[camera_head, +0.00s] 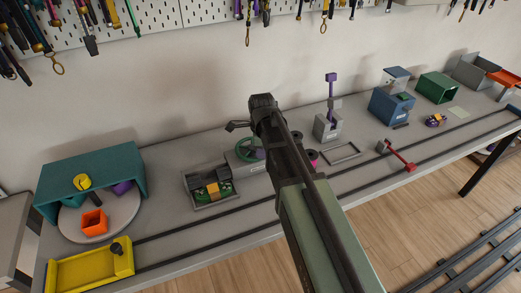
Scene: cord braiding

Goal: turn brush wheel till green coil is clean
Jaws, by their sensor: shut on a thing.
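The brush wheel (247,155), a green spoked wheel, stands on a grey block left of the middle of the bench. The green coil (221,187), with a yellow-orange band around it, lies in a grey tray (216,206) left of the wheel, against dark brush-like blocks (205,173). My gripper (236,127) is at the upper edge of the wheel, at the end of my arm. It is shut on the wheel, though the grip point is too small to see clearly. My arm hides part of the wheel's right side. I cannot tell how clean the coil is.
A teal shelter (88,171) over a round plate and a yellow tray (90,270) stand at the left. Dark rails run along the bench front.

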